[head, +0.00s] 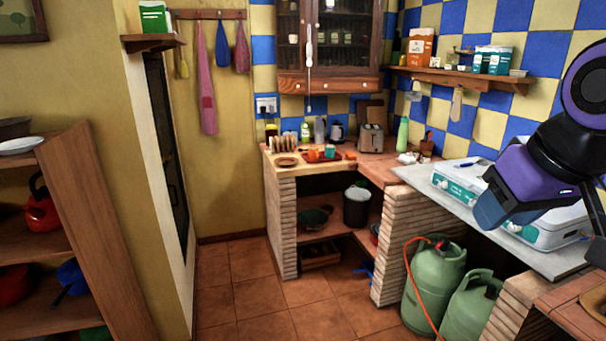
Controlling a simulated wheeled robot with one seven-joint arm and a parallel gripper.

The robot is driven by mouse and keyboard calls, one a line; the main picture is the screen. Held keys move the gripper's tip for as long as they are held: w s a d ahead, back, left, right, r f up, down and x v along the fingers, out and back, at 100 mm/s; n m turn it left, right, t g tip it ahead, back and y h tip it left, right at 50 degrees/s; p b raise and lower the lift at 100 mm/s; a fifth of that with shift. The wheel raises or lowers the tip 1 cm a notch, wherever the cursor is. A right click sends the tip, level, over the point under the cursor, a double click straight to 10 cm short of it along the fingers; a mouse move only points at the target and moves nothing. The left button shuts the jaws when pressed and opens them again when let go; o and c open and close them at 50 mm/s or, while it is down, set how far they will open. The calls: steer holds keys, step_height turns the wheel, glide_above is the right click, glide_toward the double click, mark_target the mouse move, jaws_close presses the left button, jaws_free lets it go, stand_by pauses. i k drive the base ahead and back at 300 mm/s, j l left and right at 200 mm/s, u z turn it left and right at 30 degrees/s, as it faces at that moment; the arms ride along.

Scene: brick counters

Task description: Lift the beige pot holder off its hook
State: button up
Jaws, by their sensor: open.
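A beige cloth (456,104), which looks like the pot holder, hangs below the wooden wall shelf on the right, flat against the blue and yellow tiles. Its hook is too small to make out. My gripper (487,212) is at the right, at the end of my purple and black arm, in front of the white and teal stove. It is open with nothing visible in it, well nearer to me than the beige cloth and apart from it.
The wall shelf (465,78) carries boxes and jars. Below are a toaster (371,138), a green bottle (402,134) and the stove (546,222). Green gas bottles (434,284) stand under the counter. A rack (208,14) holds hanging cloths. The tiled floor (245,290) is clear.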

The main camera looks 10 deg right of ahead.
mark_target(456, 114)
steer(key=i+z, duration=0.15)
steer(key=i, duration=0.45)
steer(key=i+j+z, duration=0.15)
steer(key=i, duration=0.45)
steer(key=i+j+z, duration=0.1)
steer(key=i+j, duration=0.15)
steer(key=i, duration=0.35)
steer(key=i+j+z, duration=0.2)
steer(key=i+z, duration=0.3)
steer(key=i+j+z, duration=1)
steer(key=i+j, duration=0.1)
steer(key=i, duration=0.2)
steer(key=z, duration=0.05)
